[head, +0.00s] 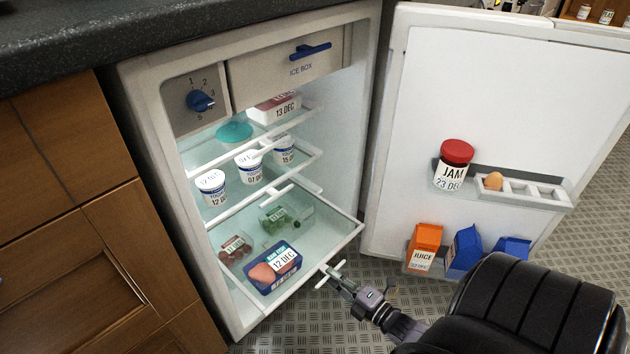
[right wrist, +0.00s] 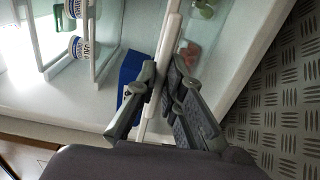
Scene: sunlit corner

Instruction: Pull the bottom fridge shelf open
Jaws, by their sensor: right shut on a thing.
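The small fridge (head: 178,130) stands open in the head view. Its bottom shelf (head: 312,238) is a clear panel with a white front rail, which lies about level with the fridge's front opening. In the right wrist view, the white rail (right wrist: 172,38) runs between the fingers of my right gripper (right wrist: 163,82). The bottom shelf holds a blue box labelled 12 DEC (head: 273,268), green grapes (head: 278,218) and a dark red pack (head: 236,248). My left gripper is not in view.
The fridge door (head: 480,100) is swung wide to the right, with jam (head: 453,165), an egg (head: 493,181) and cartons including juice (head: 424,247). Yogurt pots (head: 211,188) stand on the shelf above. Wooden cupboards (head: 95,250) flank the left. The metal floor (head: 345,310) in front is clear.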

